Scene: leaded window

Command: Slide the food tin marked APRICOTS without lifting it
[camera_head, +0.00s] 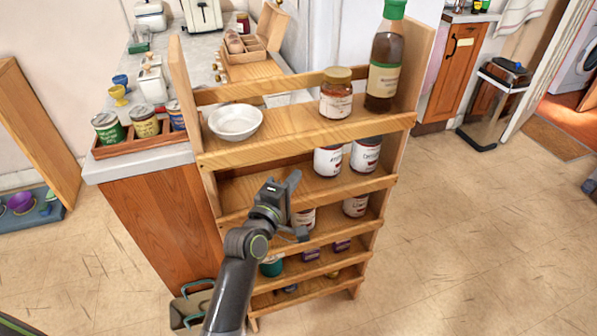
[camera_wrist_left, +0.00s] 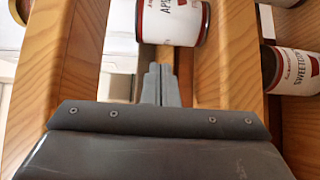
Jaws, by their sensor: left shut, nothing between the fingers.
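In the left wrist view a white tin with a dark red band (camera_wrist_left: 172,22) shows a label beginning "AP"; the rest is cut off by the top edge. My left gripper (camera_wrist_left: 158,80) is shut and empty, its fingertips just below this tin in the picture; I cannot tell whether they touch it. In the head view the left gripper (camera_head: 287,186) is at the front of the shelf rack, by the middle shelves. A tin (camera_head: 305,218) is partly hidden behind it. I cannot read which head-view tin is APRICOTS. My right gripper is not in view.
The wooden rack (camera_head: 250,160) has front rails on each shelf. A tin marked SWEETCORN (camera_wrist_left: 297,70) stands beyond a rail. Tins (camera_head: 328,161) (camera_head: 365,155) stand on the second shelf. A white bowl (camera_head: 235,122), jar (camera_head: 336,98) and bottle (camera_head: 384,70) are on top.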

